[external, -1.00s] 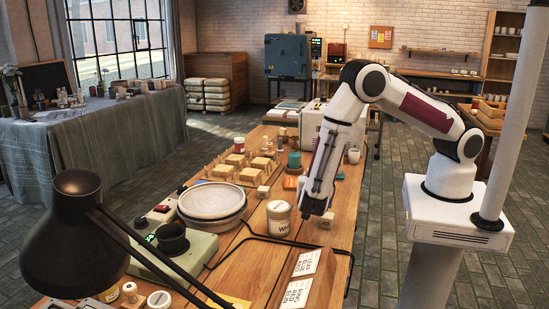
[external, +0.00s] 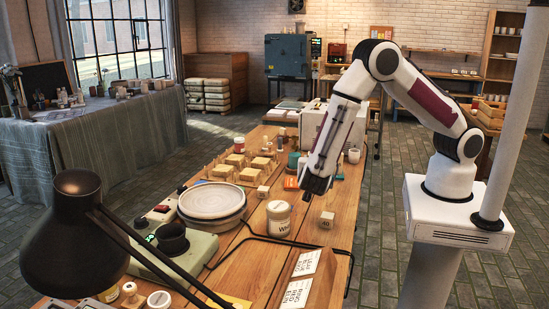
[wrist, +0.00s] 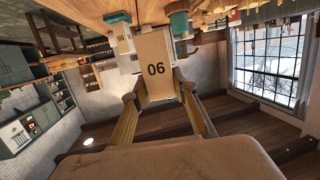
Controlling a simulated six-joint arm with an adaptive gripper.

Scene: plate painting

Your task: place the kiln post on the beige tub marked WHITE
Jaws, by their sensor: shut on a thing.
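The beige tub marked WHITE (external: 279,218) stands upright on the wooden bench in the external view, with a pale lid. My gripper (external: 316,189) is above the bench, up and to the right of the tub and apart from it. In the wrist view my gripper (wrist: 160,88) is shut on a pale beige block marked 06, the kiln post (wrist: 156,70). In the external view the held post cannot be made out at the dark gripper tip. The tub cannot be made out in the wrist view.
A small numbered block (external: 326,219) stands on the bench right of the tub. A stack of plates (external: 212,203) is left of it. Wooden stands (external: 222,171) lie behind, printed cards (external: 298,291) in front. A black lamp (external: 75,235) fills the near left.

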